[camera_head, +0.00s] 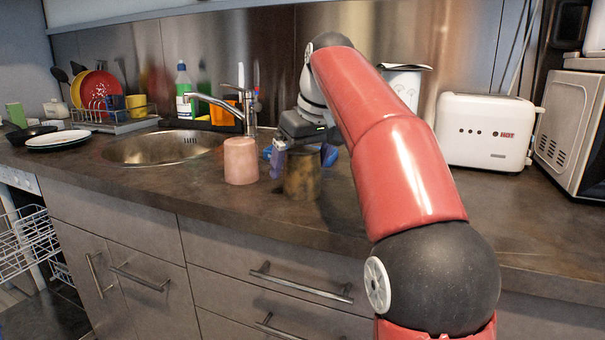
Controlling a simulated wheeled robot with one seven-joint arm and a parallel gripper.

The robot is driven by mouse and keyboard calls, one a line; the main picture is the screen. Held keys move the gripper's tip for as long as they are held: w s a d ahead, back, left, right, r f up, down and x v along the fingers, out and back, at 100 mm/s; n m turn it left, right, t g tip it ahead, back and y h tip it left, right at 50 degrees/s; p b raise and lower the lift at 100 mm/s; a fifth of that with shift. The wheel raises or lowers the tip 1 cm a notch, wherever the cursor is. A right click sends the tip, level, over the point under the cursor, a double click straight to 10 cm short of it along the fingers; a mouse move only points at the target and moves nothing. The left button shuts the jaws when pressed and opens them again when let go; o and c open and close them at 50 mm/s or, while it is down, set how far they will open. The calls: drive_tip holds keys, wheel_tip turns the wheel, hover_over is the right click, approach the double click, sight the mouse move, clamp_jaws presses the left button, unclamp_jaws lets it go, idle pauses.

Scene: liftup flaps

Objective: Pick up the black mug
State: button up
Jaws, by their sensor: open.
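A dark, brownish-black mug (302,181) stands upright on the counter near its front edge, right of the sink; it is the thing that best fits the black mug. My gripper (300,156) is open and reaches down at the mug's rim from above and behind. One finger shows at the mug's upper left. The other finger is not clear, and I cannot tell whether the fingers touch the mug. Nothing is seen held.
A pink cup (240,161) stands close left of the mug. Blue shapes show behind the mug, partly hidden. The sink (165,148) is left, with a faucet (246,107) behind. A white toaster (485,131) and a microwave (577,133) stand right. The front right counter is clear.

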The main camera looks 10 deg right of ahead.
drive_tip(key=shift+x, duration=1)
drive_tip(key=c, duration=1.2)
wheel_tip(320, 180, up, 8)
drive_tip(key=p, duration=0.3)
drive_tip(key=shift+f, duration=0.25)
drive_tip(key=shift+w+r, duration=0.15)
drive_tip(key=shift+r, duration=1)
